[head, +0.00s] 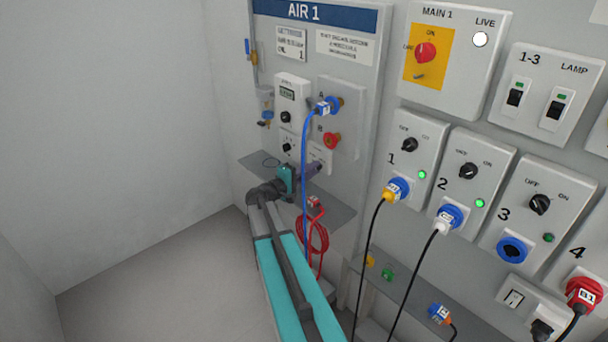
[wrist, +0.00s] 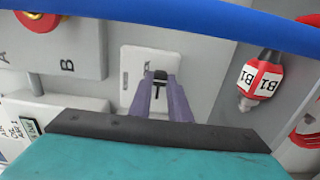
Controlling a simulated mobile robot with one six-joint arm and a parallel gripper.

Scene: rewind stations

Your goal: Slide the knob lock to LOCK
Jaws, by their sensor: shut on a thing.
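The knob lock is a small black slider (wrist: 160,90) in a slot on a pale plate (wrist: 138,64) in the wrist view. The plate also shows on the AIR 1 panel in the head view (head: 321,153), partly covered by my gripper. My gripper (wrist: 160,80) has its two purple fingers closed on the black slider, one on each side. In the head view my gripper (head: 314,168) reaches the plate from the left. No LOCK mark can be read, and the slider's position along its slot is hard to tell.
A blue hose (head: 304,180) hangs close to my gripper and crosses the wrist view (wrist: 200,15). A red-and-white B1 connector (wrist: 262,78) is close by on the right of that view. A grey shelf (head: 338,211) lies below the plate. Left of my arm is open floor.

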